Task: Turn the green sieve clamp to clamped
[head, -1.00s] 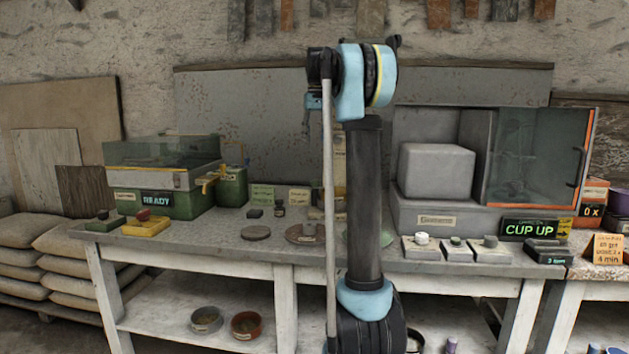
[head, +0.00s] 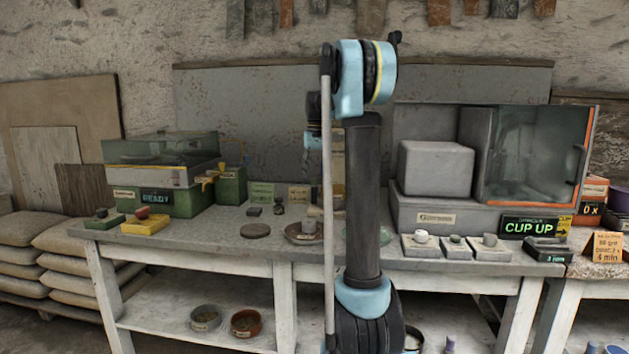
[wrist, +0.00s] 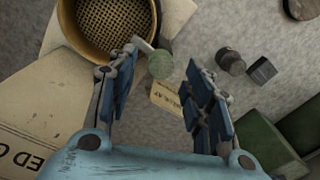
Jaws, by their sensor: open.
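In the wrist view a brass-rimmed sieve (wrist: 108,22) with dark mesh stands at the upper left. Beside its right rim is a short pale lever with a round green knob, which I take to be the green sieve clamp (wrist: 158,66). My gripper (wrist: 164,60) is open, its two fingers apart, with the green knob showing in the gap between the fingertips. Neither finger is seen touching the knob. In the head view my gripper (head: 310,158) hangs over the bench, partly hidden, and my column hides the sieve area.
A small paper tag (wrist: 168,99) and dark weights (wrist: 230,61) lie near the gripper. A green box with a READY display (head: 157,197) stands left, a glass-fronted cabinet (head: 540,150) right. A round dark disc (head: 255,230) lies on the bench.

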